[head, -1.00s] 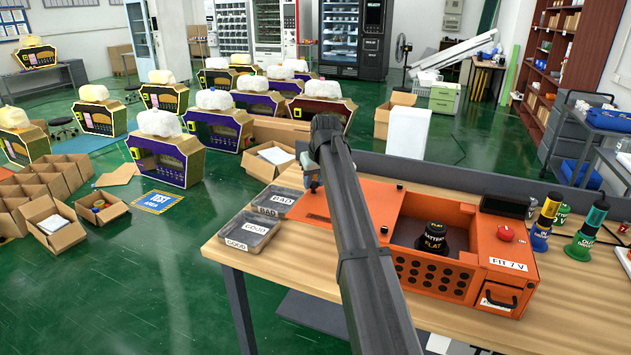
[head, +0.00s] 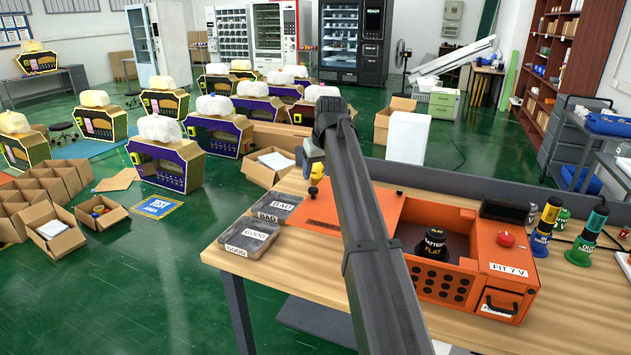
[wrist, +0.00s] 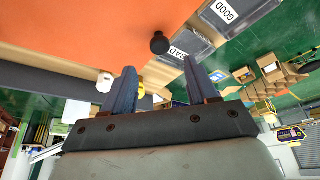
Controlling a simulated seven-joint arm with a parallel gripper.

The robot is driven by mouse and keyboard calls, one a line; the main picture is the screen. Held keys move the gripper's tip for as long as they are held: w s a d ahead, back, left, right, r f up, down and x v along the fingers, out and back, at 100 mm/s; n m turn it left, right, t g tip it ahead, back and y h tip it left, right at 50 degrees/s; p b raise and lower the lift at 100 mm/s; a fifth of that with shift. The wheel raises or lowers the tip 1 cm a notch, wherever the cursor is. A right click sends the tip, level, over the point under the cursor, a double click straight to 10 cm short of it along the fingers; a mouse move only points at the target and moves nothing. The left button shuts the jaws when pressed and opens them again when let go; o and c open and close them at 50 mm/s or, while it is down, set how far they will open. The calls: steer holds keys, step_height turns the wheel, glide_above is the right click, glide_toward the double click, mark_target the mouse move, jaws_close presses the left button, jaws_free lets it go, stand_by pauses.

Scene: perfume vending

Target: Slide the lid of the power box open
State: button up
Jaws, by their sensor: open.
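The orange power box (head: 445,285) stands on the wooden table in the head view. Its right compartment is uncovered, and a black battery marked FLAT (head: 432,246) stands in it. A flat orange lid panel (head: 385,207) lies left of that opening, partly hidden by my arm. In the wrist view, the orange surface (wrist: 90,30) carries a round black knob (wrist: 159,43). My gripper (wrist: 159,63) is open and empty, its fingers pointing toward the knob and apart from it.
Trays labelled GOOD (head: 250,238) and BAD (head: 277,207) sit left of the box. A red button (head: 506,240) is on the box's right.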

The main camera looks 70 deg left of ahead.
steer(key=v, duration=0.6)
steer(key=shift+r, duration=0.15)
steer(key=shift+w+d, duration=0.1)
steer(key=shift+d, duration=0.05)
